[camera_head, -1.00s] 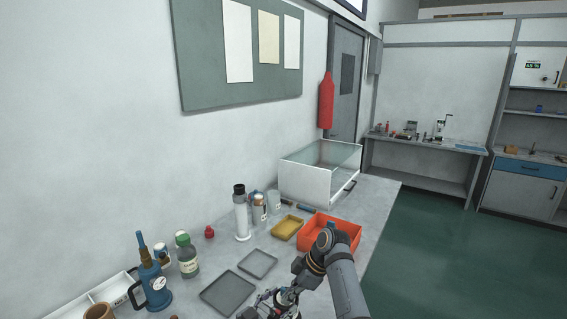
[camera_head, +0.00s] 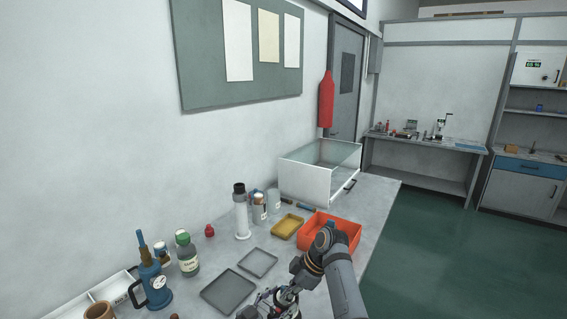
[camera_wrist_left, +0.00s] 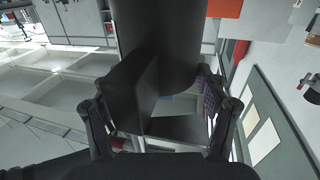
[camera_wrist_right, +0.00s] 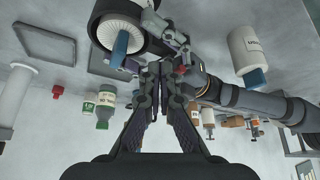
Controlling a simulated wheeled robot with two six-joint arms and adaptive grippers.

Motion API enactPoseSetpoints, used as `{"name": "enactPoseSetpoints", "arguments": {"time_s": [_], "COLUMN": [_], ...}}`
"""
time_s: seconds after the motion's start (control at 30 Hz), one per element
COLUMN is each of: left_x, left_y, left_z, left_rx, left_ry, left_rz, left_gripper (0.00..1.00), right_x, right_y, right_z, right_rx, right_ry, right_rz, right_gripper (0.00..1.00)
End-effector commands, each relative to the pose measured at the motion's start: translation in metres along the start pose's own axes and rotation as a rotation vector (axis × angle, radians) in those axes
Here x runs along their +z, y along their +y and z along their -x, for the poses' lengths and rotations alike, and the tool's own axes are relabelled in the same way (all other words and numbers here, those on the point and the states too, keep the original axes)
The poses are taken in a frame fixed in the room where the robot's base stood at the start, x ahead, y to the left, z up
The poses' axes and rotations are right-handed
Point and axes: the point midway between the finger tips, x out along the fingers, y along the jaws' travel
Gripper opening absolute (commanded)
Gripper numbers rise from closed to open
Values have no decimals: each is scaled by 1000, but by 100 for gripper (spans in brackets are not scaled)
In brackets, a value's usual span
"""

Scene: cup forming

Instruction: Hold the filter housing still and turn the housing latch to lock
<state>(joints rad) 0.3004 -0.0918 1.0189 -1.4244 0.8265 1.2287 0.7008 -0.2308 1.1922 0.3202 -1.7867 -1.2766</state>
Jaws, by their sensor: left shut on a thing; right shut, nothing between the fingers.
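The filter housing is a dark round body (camera_wrist_right: 98,28) with a white pleated filter (camera_wrist_right: 122,32) in its open end, at the upper left of the right wrist view. A blue tab (camera_wrist_right: 119,48) shows in front of the filter; I cannot tell if it is the latch. My left gripper (camera_wrist_left: 160,112) is shut on a dark cylindrical body (camera_wrist_left: 155,40), which fills the middle of the left wrist view. My right gripper (camera_wrist_right: 161,72) is shut and empty, its fingertips close beside the housing. In the head view, my right gripper (camera_head: 268,303) is at the bottom edge, where the housing is largely hidden.
An orange bin (camera_head: 345,232), a yellow tray (camera_head: 287,227) and two grey trays (camera_head: 228,292) lie on the bench. A blue pump (camera_head: 150,280), a green-capped bottle (camera_head: 188,258) and a white cylinder (camera_head: 241,215) stand left.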

Motion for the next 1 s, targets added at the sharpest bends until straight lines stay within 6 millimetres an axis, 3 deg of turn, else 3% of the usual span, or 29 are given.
{"name": "enactPoseSetpoints", "arguments": {"time_s": [1.0], "left_x": [0], "left_y": [0], "left_z": [0], "left_rx": [0], "left_ry": [-1], "left_rz": [0], "left_gripper": [23], "right_x": [-1], "right_y": [-25], "right_z": [0], "right_rx": [0], "right_ry": [0], "right_rz": [0], "right_gripper": [0]}}
